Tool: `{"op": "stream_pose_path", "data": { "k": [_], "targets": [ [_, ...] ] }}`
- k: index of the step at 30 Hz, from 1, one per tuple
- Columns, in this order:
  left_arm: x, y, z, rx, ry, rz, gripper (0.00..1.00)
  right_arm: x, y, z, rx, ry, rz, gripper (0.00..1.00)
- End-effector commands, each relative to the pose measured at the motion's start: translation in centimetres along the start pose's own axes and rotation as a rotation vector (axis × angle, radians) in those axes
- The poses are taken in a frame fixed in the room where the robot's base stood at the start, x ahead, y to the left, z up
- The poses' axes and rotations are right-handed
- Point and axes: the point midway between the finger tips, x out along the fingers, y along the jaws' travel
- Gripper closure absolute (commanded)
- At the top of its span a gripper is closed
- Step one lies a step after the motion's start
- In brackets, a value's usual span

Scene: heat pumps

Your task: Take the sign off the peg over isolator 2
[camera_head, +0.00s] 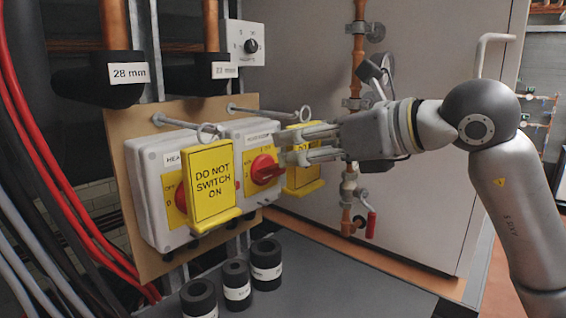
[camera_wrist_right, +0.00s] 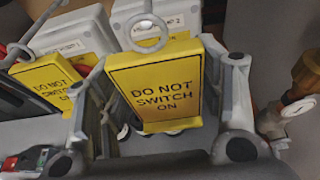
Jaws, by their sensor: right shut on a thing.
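A yellow DO NOT SWITCH ON sign (camera_head: 302,178) hangs in front of isolator 2 (camera_head: 249,135), the right-hand box with a red switch (camera_head: 264,168). My right gripper (camera_head: 290,145) has its fingers at the sign's two sides and is shut on it. In the wrist view the sign (camera_wrist_right: 155,85) stands upright between the fingers (camera_wrist_right: 168,62), lettering facing the camera. Its ring (camera_head: 305,114) is at the tip of the peg (camera_head: 262,110); I cannot tell whether the peg still passes through it. My left gripper is not in view.
A second yellow sign (camera_head: 212,185) hangs on the peg over the left isolator (camera_head: 150,190). Several black sleeves (camera_head: 236,284) stand on the grey surface below. A copper pipe with a red-handled valve (camera_head: 370,224) runs behind my right gripper, before a large pale cabinet (camera_head: 430,220).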

Motion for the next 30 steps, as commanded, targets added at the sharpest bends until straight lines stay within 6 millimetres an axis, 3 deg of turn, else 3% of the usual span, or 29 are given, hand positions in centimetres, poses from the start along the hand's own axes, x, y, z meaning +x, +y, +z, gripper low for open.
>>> {"op": "stream_pose_path", "data": {
  "k": [30],
  "targets": [
    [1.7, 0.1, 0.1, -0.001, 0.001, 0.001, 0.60, -3.6, 0.0, -1.0, -0.001, 0.000, -0.001, 0.52]
  ]
}}
